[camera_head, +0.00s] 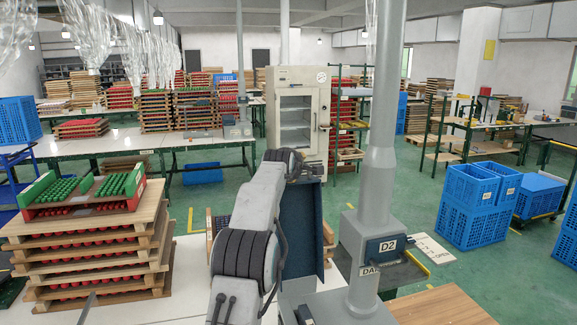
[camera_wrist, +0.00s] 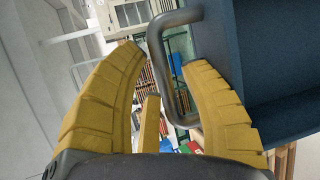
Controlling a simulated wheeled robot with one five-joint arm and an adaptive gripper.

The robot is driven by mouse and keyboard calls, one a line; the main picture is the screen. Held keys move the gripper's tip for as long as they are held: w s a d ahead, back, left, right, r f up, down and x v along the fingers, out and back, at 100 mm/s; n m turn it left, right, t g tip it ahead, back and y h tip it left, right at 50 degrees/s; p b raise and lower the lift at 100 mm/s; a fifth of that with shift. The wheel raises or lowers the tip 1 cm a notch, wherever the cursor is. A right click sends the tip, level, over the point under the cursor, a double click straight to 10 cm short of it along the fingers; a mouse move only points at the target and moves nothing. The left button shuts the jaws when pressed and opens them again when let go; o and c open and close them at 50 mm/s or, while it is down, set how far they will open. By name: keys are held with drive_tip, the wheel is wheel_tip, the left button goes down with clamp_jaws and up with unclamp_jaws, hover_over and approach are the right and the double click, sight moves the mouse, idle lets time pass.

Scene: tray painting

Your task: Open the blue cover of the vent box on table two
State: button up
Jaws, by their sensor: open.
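The dark blue cover (camera_head: 309,235) stands upright at the middle of the head view, just right of my arm and left of the grey post. In the wrist view the blue cover (camera_wrist: 262,45) fills the right side, with a grey bar handle (camera_wrist: 157,60) on it. My forearm hides the gripper and handle in the head view. How far the cover stands open is unclear.
A grey post (camera_head: 380,130) with a box marked D2 (camera_head: 388,248) stands close right of the cover. Stacked wooden trays (camera_head: 90,245) stand on the white table at left. Blue crates (camera_head: 470,222) stand on the floor at right.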

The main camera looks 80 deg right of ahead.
drive_tip(key=shift+s+a, duration=0.15)
drive_tip(key=shift+a, duration=0.65)
drive_tip(key=v, duration=1)
drive_tip(key=shift+w+r, duration=0.2)
drive_tip(key=shift+r, duration=0.05)
drive_tip(key=shift+a, duration=0.1)
